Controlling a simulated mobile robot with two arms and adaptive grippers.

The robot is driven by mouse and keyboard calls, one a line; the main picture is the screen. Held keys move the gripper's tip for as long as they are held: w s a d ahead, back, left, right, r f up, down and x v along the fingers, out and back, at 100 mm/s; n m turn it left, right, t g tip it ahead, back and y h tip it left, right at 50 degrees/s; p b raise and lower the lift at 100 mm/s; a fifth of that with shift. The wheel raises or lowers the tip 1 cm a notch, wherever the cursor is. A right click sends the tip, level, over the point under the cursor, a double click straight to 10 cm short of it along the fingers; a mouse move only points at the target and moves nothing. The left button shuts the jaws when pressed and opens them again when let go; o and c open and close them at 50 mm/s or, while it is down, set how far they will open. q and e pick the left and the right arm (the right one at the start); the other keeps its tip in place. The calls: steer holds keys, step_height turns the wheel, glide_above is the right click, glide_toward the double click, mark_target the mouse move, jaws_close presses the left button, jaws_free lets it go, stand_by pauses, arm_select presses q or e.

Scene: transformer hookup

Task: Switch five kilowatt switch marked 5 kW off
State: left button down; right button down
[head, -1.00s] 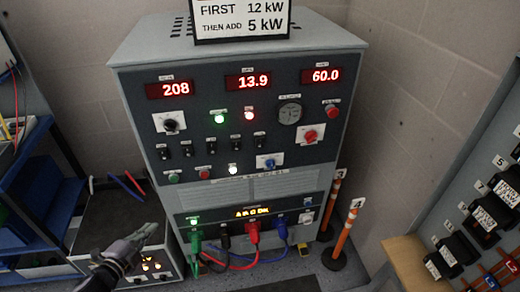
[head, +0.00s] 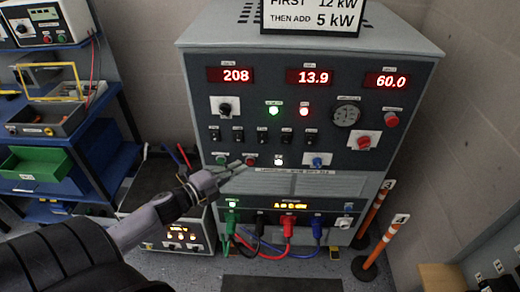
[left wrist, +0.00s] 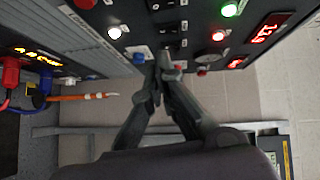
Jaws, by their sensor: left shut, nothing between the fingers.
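The grey load cabinet (head: 300,60) has a row of small black toggle switches (head: 262,138) in the middle of its front. Their labels are too small to read, so I cannot tell which is the 5 kW switch. My left gripper (head: 240,168) is shut and empty, just below the row's left part, near a red button (head: 250,160). In the left wrist view the closed fingertips (left wrist: 163,62) point at the panel beside black switches (left wrist: 165,28). I cannot tell whether they touch it. My right gripper is not in view.
Displays read 208, 13.9 and 60.0. A green light (head: 274,111), red light (head: 304,110) and white light (head: 279,161) glow. Coloured cables (head: 288,232) plug in below. Orange posts (head: 375,235) stand right; blue shelves (head: 60,180) stand left.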

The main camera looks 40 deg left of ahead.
mark_target(260, 150)
arm_select(q)
steer(key=w, duration=0.4)
steer(key=w+p, duration=0.1)
steer(key=w, duration=0.2)
steer(key=w+f+p, duration=0.1)
steer(key=w, duration=0.3)
steer(key=shift+w+f, duration=0.1)
steer(key=shift+w, duration=0.2)
steer(key=shift+w+a+f+t+b, duration=0.15)
steer(key=shift+w+a+t+b, duration=0.15)
steer(key=shift+b, duration=0.95)
steer(key=shift+d, duration=0.1)
